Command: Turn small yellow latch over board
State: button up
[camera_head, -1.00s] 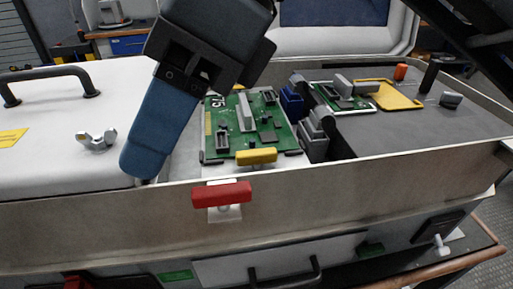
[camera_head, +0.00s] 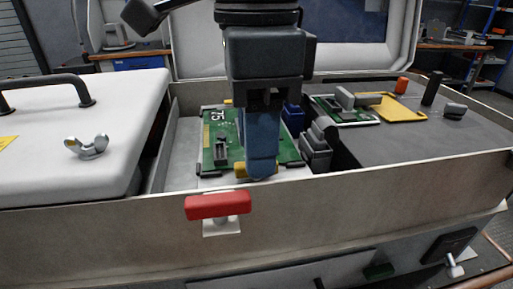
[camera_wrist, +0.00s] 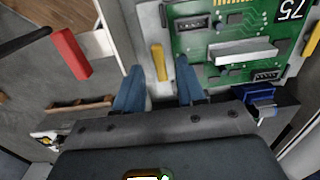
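The small yellow latch (camera_head: 240,170) lies lengthwise along the near edge of the green board (camera_head: 207,148), mostly hidden behind my fingers in the head view. In the wrist view the latch (camera_wrist: 158,62) shows whole, beside the board's left edge. My gripper (camera_head: 261,176) points down over it. In the wrist view my gripper (camera_wrist: 160,68) is open, with one blue finger on each side of the latch and gaps between. I cannot tell whether the fingertips are level with it. A second yellow latch (camera_wrist: 312,38) is at the board's opposite edge.
A red handle (camera_head: 218,206) sticks out on the case's front wall (camera_head: 120,230), close to my gripper. Grey blocks (camera_head: 315,147) and a blue connector (camera_head: 293,118) stand right of the board. A white lid with a wing nut (camera_head: 87,147) lies left.

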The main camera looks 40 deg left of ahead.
jog(key=shift+f, duration=0.8)
jog(key=shift+c, duration=0.3)
grip_shut()
